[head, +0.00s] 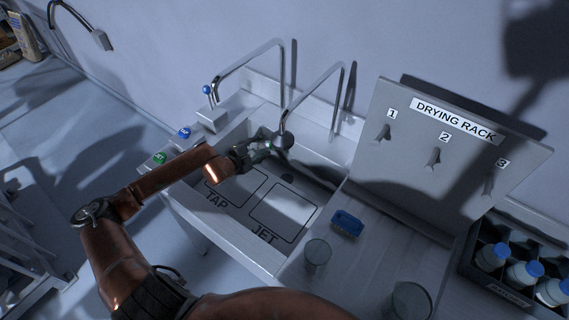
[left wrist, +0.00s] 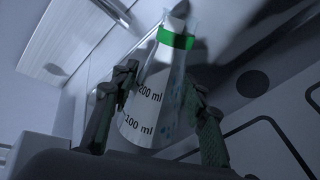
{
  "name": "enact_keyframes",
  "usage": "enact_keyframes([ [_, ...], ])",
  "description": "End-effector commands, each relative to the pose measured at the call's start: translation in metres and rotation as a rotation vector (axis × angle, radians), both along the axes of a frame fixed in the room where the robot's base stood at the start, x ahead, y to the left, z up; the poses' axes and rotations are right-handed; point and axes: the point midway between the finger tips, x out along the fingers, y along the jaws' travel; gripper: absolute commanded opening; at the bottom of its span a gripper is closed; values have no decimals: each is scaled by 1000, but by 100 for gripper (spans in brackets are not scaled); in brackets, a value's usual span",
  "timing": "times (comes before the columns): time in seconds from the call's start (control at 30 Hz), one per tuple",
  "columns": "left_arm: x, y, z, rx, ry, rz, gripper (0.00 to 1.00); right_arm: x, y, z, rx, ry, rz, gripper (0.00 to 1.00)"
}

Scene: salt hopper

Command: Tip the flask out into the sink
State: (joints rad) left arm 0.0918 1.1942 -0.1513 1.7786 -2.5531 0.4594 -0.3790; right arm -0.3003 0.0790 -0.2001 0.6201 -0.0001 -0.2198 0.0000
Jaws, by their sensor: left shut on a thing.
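My left gripper (head: 254,150) is over the back of the sink (head: 228,243), close to the faucets. In the left wrist view its two dark fingers (left wrist: 160,112) are shut on a clear flask (left wrist: 155,98) with 100 ml and 200 ml marks and a green band at its neck. In the head view the flask is small and mostly hidden by the gripper; its tilt and contents are hard to tell. The sink floor has outlined areas marked TAP and JET. A dark round drain (left wrist: 250,83) shows in the left wrist view. My right gripper is out of view.
Two curved faucets (head: 250,55) (head: 325,75) rise behind the sink. Blue (head: 184,132) and green (head: 159,157) buttons sit on its left edge. A drying rack (head: 440,165), blue sponge (head: 347,223), two glass vessels (head: 317,252) (head: 410,300) and a bottle crate (head: 510,290) are right.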

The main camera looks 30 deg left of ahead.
Motion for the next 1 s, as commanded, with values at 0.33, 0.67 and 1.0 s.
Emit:
enact_keyframes([
  [0.33, 1, 1, 0, 47, 8, -1, 9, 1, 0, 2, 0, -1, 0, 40],
  [0.67, 0, 1, -1, 91, 16, 0, 9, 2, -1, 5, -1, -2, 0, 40],
  [1.0, 0, 1, -2, 134, 24, -1, 9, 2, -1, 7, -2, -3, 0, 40],
])
